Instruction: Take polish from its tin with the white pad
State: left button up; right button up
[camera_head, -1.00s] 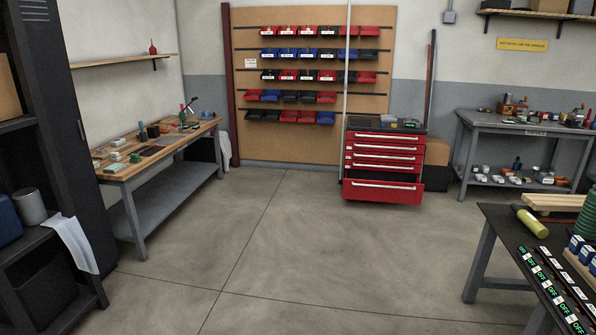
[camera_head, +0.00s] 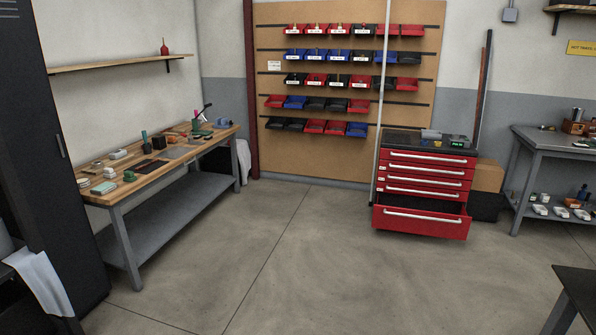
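Neither of my grippers shows in the head view. A wooden-topped workbench (camera_head: 112,193) stands at the left with many small items on it. Among them are small pale items (camera_head: 104,187) near its front left end, but I cannot tell whether any is the white pad. I cannot make out the polish tin either; the items are too small at this distance.
Open concrete floor (camera_head: 270,260) lies ahead. A red drawer cabinet (camera_head: 423,190) has its bottom drawer pulled out. A grey bench (camera_head: 545,142) stands at right, a dark table corner (camera_head: 578,290) at lower right. A dark shelf unit with a white cloth (camera_head: 42,282) is at lower left.

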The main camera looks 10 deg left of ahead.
aim_at(109, 173)
jog(key=i+j+u, duration=0.15)
jog(key=i+u, duration=0.15)
jog(key=i, duration=0.4)
jog(key=i+u, duration=0.3)
jog(key=i, duration=0.35)
jog(key=i+j, duration=0.95)
jog(key=j+u, duration=0.25)
jog(key=j, duration=0.2)
jog(key=j+u, duration=0.2)
jog(key=j, duration=0.25)
jog(key=i+j+u, duration=0.25)
jog(key=j, duration=0.2)
jog(key=k, duration=0.1)
